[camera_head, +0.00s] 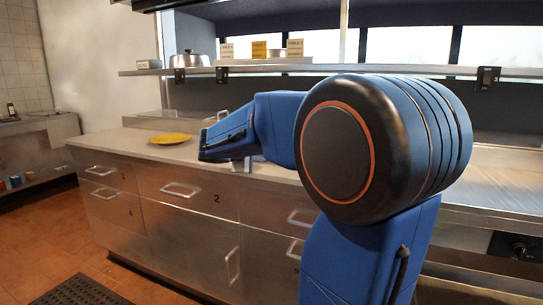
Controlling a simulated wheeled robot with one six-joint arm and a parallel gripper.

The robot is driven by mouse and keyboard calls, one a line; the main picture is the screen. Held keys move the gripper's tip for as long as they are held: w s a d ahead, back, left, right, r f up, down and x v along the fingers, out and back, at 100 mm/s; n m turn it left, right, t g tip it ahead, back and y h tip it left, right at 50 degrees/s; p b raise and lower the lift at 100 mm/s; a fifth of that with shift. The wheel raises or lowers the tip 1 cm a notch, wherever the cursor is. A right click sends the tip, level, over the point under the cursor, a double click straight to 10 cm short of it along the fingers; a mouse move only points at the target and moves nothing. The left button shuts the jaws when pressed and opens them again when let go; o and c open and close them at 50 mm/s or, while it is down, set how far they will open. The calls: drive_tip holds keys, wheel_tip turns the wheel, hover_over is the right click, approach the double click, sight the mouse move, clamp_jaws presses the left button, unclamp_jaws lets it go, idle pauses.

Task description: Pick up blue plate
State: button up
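No blue plate can be made out in the head view. A yellow plate (171,138) lies flat on the steel counter (115,143), left of my arm. My blue arm reaches from the lower right over the counter, and its large round joint covers much of the middle and right.
Numbered steel drawers (180,192) with handles face me below the counter. A shelf (215,71) above holds a steel pot (190,60) and label cards. A side unit (38,150) at left has small coloured items below. A dark mat (83,291) lies on the tiled floor.

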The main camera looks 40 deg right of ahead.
sight(269, 166)
drive_tip(key=shift+x, duration=1.15)
drive_tip(key=shift+w+x, duration=0.3)
drive_tip(key=shift+x, duration=1.05)
drive_tip(key=shift+w+x, duration=0.25)
drive_tip(key=shift+x, duration=1.05)
drive_tip(key=shift+a, duration=0.2)
clamp_jaws()
drive_tip(key=shift+r, duration=0.1)
drive_tip(key=shift+r, duration=0.65)
wheel_tip(269, 166, up, 2)
drive_tip(key=shift+r, duration=0.1)
drive_tip(key=s+a, duration=0.2)
drive_tip(key=a, duration=0.6)
drive_tip(key=s+a, duration=0.3)
drive_tip(key=a, duration=0.6)
drive_tip(key=shift+s, duration=0.2)
